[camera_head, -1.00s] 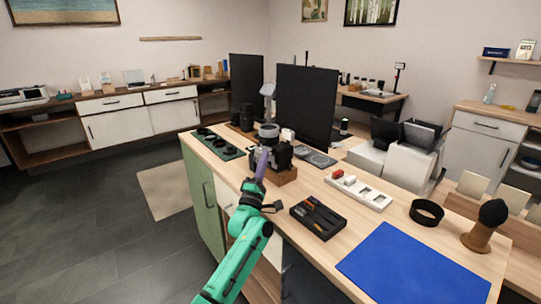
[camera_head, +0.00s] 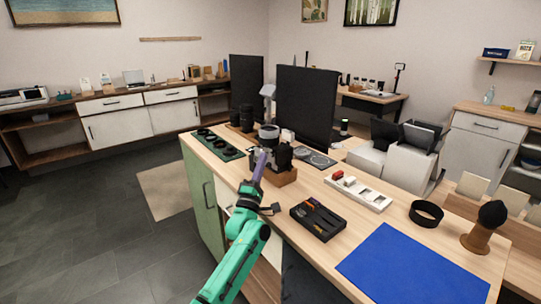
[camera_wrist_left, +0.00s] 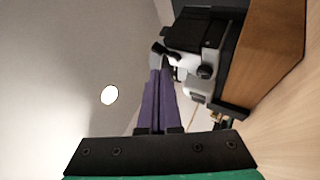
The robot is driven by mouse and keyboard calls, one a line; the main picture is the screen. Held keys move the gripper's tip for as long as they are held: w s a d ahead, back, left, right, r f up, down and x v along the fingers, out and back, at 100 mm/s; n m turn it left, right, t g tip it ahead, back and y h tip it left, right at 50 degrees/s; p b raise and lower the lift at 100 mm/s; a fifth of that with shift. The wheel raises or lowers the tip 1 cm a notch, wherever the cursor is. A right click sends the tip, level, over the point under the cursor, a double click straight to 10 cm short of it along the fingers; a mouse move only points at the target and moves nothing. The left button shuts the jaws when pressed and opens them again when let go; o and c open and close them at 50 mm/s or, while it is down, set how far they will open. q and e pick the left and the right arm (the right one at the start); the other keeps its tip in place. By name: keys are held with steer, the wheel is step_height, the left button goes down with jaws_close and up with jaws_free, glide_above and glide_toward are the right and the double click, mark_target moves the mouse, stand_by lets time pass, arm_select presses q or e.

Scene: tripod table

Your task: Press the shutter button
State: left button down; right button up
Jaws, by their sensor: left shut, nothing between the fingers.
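A black and silver camera (camera_head: 283,156) stands on a wooden block (camera_head: 284,178) near the left edge of the wooden table. My left gripper (camera_head: 262,153), with purple fingers, is shut and empty, right at the camera's near left side. In the left wrist view the closed fingertips (camera_wrist_left: 160,72) reach the edge of the camera (camera_wrist_left: 198,40), next to its silver and black knobs. I cannot tell whether they touch it. The shutter button cannot be made out clearly; the fingertips may hide it. My right gripper is not in view.
A blue mat (camera_head: 412,266) covers the table's near right part.

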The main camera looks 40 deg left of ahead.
arm_select(q)
steer(key=s, duration=0.1)
steer(key=s+a+p, duration=0.1)
steer(key=s, duration=0.1)
steer(key=s+p, duration=0.1)
steer(key=shift+s+a, duration=0.25)
steer(key=shift+s, duration=0.15)
stand_by(0.7)
